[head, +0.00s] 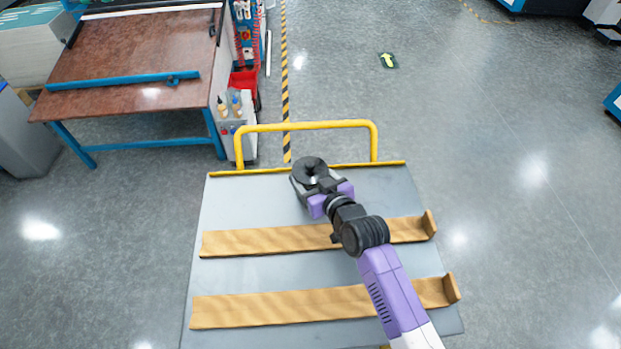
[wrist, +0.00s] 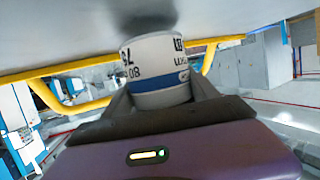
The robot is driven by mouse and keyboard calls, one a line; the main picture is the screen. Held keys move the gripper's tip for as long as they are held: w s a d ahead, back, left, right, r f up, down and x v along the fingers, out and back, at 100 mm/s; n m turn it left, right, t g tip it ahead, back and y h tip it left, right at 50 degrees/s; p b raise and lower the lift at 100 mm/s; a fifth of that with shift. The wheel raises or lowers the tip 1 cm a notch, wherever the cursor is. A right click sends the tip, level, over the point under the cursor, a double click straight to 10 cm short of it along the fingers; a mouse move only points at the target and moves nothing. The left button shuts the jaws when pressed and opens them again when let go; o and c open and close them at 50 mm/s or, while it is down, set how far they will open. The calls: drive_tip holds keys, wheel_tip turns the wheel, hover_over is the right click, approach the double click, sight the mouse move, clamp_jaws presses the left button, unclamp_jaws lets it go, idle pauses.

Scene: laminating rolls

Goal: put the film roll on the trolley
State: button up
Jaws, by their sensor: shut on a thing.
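The film roll (head: 310,169) stands roughly upright over the far part of the trolley, its round black end facing up in the head view. In the wrist view the roll (wrist: 158,68) shows a white label with a blue band and upside-down print. My gripper (head: 318,186) is shut on the roll, with dark fingers (wrist: 205,88) on its sides. The trolley (head: 255,195) has a flat grey deck, a yellow handle and two wooden strips. A dark shadow lies on the deck close to the roll; I cannot tell whether they touch.
The wooden strips (head: 265,241) (head: 260,309) have raised blocks at their right ends. The yellow handle (head: 305,126) rises just beyond the roll. A brown-topped table (head: 135,60) with blue legs stands at far left. The floor right of the trolley is clear.

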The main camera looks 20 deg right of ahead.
drive_tip(key=shift+f, duration=0.4)
drive_tip(key=shift+f, duration=0.1)
drive_tip(key=o, duration=1.5)
drive_tip(key=b+v, duration=0.1)
drive_tip(key=v, duration=1.1)
drive_tip(key=shift+s, duration=0.1)
